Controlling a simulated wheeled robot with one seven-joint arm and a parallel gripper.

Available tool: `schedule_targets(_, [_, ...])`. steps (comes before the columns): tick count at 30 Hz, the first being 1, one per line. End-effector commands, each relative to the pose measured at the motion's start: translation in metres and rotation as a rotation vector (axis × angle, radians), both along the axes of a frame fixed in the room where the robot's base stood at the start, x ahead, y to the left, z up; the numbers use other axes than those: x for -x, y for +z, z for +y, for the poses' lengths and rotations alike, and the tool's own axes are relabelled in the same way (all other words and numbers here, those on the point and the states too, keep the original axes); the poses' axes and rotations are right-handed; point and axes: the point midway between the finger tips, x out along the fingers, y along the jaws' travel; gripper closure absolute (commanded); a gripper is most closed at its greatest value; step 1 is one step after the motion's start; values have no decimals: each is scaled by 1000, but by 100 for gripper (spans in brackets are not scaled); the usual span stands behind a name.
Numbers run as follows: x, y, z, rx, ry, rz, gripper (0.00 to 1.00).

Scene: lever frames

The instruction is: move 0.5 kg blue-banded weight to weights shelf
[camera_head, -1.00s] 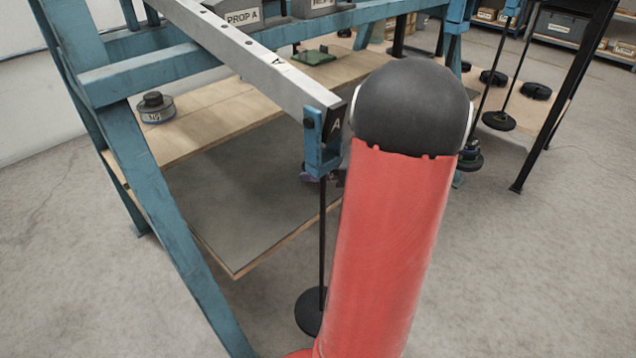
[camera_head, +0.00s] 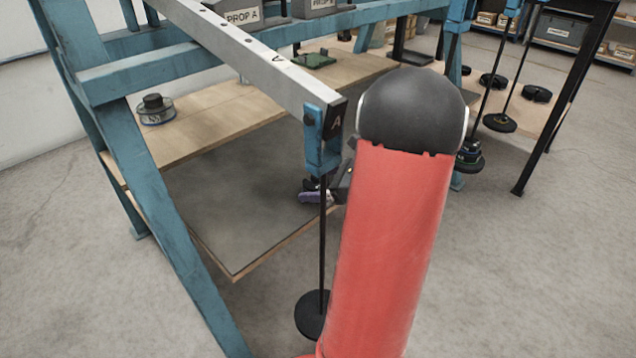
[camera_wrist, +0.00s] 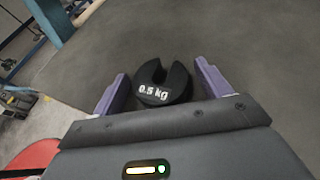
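In the wrist view, a black slotted weight (camera_wrist: 163,88) marked "0.5 kg" lies between the two purple fingers of my gripper (camera_wrist: 161,70). A gap shows on each side of the weight, so my gripper is open around it and not touching it. The weight appears to rest on the dark grey mat (camera_wrist: 245,40). I cannot make out a blue band on it from this angle. In the head view, my gripper (camera_head: 316,196) is low over the mat (camera_head: 240,215), partly hidden by my red arm and the hanger; the weight there is too small to tell.
A steel beam (camera_head: 250,60) ending in "A" hangs above, with a hanger rod (camera_head: 322,240) and black disc (camera_head: 311,312) near my arm. A blue frame leg (camera_head: 160,200) stands left. Another banded weight (camera_head: 156,110) sits on the wooden shelf (camera_head: 200,125).

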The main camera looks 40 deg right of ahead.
Motion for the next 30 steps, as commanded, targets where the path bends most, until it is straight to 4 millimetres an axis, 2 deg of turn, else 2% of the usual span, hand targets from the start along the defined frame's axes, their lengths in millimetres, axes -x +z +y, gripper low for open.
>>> schedule_targets(8, [0, 5, 0, 1, -1, -1, 23])
schedule_targets(10, [5, 7, -4, 2, -2, -1, 23])
schedule_targets(24, [79, 43, -47, 1, -3, -1, 23])
schedule_targets(30, [94, 49, -55, 1, -2, 0, 23])
